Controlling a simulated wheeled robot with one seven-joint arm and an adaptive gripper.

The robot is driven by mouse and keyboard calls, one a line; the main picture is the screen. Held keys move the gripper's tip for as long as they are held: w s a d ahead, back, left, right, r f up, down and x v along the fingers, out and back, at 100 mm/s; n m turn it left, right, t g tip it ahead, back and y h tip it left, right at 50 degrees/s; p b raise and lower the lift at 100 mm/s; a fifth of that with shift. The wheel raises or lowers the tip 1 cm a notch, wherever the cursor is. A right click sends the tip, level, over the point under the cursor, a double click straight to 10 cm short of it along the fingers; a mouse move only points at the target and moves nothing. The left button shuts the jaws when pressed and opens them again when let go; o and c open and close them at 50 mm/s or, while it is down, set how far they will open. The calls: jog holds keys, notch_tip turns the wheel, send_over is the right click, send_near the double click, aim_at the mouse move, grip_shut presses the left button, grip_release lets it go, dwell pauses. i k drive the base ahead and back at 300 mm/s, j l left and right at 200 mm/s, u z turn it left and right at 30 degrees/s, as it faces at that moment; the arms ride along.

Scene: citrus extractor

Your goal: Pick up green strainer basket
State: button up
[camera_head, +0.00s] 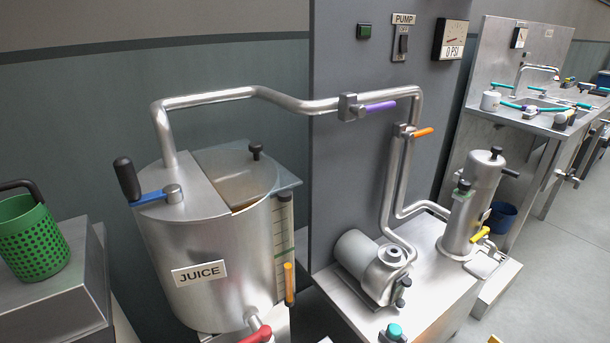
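The green strainer basket (33,240) stands at the far left of the head view. It is a perforated green bucket with a dark handle (20,187) arching at its top. It rests upright on a grey metal block (50,305), and its left side is cut off by the picture edge. My gripper is not in view.
A large steel JUICE tank (200,245) stands just right of the basket, with a black-knobbed blue crank (150,195) on top. A pump (375,265) and a steel cylinder (472,205) sit farther right. Pipes cross above. Open floor (560,270) lies at the right.

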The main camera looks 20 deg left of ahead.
aim_at(32, 245)
jog(key=u, duration=1.9)
jog(key=z, duration=1.9)
jog(key=u, duration=1.4)
